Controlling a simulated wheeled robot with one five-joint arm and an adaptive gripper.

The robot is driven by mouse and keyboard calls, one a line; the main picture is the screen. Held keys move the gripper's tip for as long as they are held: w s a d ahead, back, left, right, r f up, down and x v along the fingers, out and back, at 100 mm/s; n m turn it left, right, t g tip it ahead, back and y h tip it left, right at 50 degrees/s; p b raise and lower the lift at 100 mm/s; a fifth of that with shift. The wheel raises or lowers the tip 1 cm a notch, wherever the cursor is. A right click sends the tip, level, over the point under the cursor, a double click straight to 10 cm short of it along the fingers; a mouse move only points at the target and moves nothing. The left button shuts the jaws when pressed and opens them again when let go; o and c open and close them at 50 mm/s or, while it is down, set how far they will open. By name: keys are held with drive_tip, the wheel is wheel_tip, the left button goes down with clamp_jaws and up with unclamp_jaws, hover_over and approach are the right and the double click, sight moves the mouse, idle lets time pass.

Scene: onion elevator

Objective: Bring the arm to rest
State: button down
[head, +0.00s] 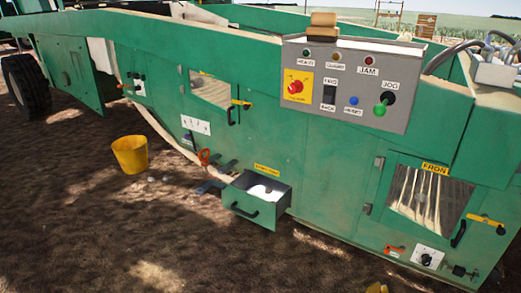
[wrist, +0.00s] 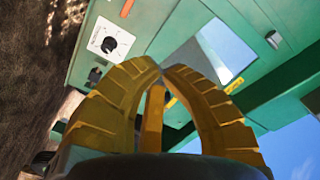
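My gripper (wrist: 162,68) shows in the wrist view as two ribbed yellow fingers. They curve inward and their tips come together, with no object seen between the tips. A narrow orange-yellow piece stands between the fingers lower down; I cannot tell what it belongs to. Beyond the fingers is the green machine, with a white dial plate and black knob (wrist: 108,45) at upper left. In the head view a small yellow shape at the bottom edge, right of centre, looks like my fingertips; the rest of the arm is out of view there.
The green machine (head: 330,190) fills much of the head view, with a grey control box (head: 345,115) on top. A drawer (head: 255,205) stands pulled out. The FRONT window (head: 430,195) is at right. A yellow bucket (head: 130,155) stands on bare soil, which is open at lower left.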

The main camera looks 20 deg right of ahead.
drive_tip(key=w+a+r+n+y+p, duration=0.1)
drive_tip(key=w+r+n+y+p, duration=0.3)
drive_tip(key=w+r, duration=0.75)
drive_tip(key=w+a+r+n+y+p, duration=0.1)
drive_tip(key=w+r+p, duration=0.6)
drive_tip(key=r, duration=0.8)
drive_tip(key=w+a+r+n+y+p, duration=0.2)
drive_tip(key=w+a+r+y+p, duration=0.15)
drive_tip(key=a+r, duration=0.65)
drive_tip(key=w+a+r+n+y+p, duration=0.2)
drive_tip(key=a+r+n+p, duration=0.3)
drive_tip(key=r, duration=1)
drive_tip(key=s+a+r+n+g+y+p, duration=0.15)
drive_tip(key=s+a+r+p, duration=0.35)
drive_tip(key=a+r, duration=0.5)
drive_tip(key=s+a+r+n+g+y+p, duration=0.1)
drive_tip(key=s+a+r+y+p, duration=0.1)
drive_tip(key=s+a+r, duration=0.6)
drive_tip(key=s+a+r+n+g+p, duration=0.1)
drive_tip(key=s+a+r+p, duration=0.2)
drive_tip(key=s, duration=0.5)
drive_tip(key=s+a+r+n+g+y+p, duration=0.1)
drive_tip(key=s+a+r+n+p, duration=0.1)
drive_tip(key=s+a, duration=0.4)
drive_tip(key=s+a+r+n+g+p, duration=0.2)
drive_tip(key=s+a+r+p, duration=0.2)
drive_tip(key=s, duration=0.6)
drive_tip(key=shift+s+a+r+y, duration=0.15)
drive_tip(key=shift+a+r+y, duration=0.15)
drive_tip(key=shift+a+r, duration=0.5)
